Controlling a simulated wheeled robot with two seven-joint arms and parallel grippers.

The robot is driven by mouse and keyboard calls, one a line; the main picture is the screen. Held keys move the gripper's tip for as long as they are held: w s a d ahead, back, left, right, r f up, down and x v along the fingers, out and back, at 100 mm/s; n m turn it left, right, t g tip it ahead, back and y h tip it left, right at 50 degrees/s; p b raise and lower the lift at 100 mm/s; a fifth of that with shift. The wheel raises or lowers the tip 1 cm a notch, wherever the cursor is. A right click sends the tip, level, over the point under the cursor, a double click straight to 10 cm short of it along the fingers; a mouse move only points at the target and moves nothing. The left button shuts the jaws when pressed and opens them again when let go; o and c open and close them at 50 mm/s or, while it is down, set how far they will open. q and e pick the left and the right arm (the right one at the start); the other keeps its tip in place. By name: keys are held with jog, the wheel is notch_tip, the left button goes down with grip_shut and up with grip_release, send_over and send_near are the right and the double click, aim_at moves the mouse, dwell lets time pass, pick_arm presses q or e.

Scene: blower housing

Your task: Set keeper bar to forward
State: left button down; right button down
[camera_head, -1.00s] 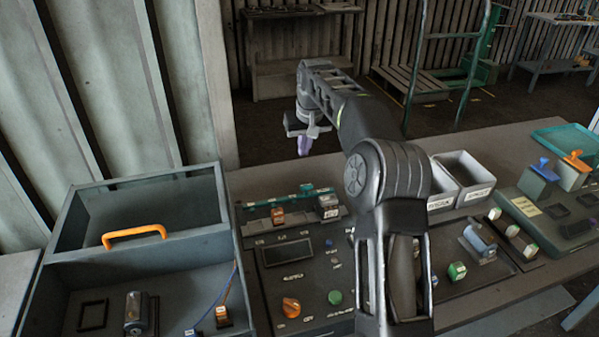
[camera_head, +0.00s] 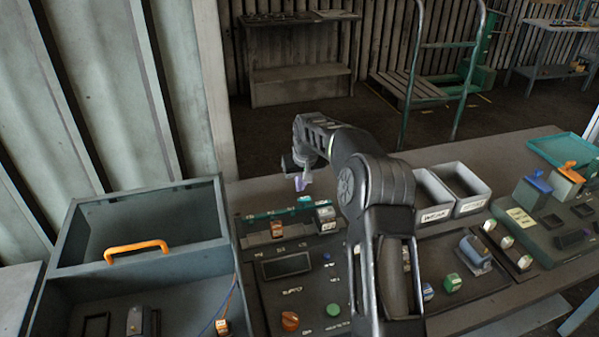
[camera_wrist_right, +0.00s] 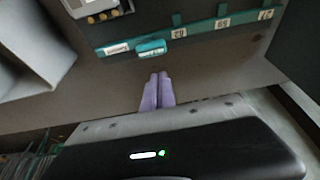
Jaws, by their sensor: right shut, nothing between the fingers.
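A teal bar (camera_head: 268,215) runs along the back edge of the dark control panel, with a small teal handle (camera_head: 305,199) near its right end. I take this to be the keeper bar. In the right wrist view the bar (camera_wrist_right: 190,35) carries white number labels, and the teal handle (camera_wrist_right: 151,52) lies across its lower edge. My right gripper (camera_head: 301,184) is above and behind the bar. Its pale purple fingers (camera_wrist_right: 158,78) are shut and empty, just below the handle in the wrist view; contact is not visible. My left gripper is out of view.
An open grey box with an orange handle (camera_head: 138,249) stands left of the panel. Below the bar are a screen (camera_head: 287,264), an orange knob (camera_head: 290,321) and a green button (camera_head: 333,310). Grey bins (camera_head: 434,197) stand right of my right arm.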

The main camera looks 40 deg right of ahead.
aim_at(305, 202)
jog(key=shift+s+a+r, duration=0.15)
jog(key=shift+s+a, duration=0.1)
jog(key=shift+s, duration=0.4)
jog(key=shift+s+a+p, duration=0.2)
jog(key=shift+s+p, duration=0.1)
jog(key=shift+s, duration=0.25)
jog(key=shift+s+a+f+b, duration=0.1)
jog(key=shift+s+f+b, duration=0.1)
jog(key=shift+f+b, duration=0.1)
jog(key=s+b, duration=0.1)
jog(key=s+a+b, duration=0.1)
jog(key=shift+s, duration=0.45)
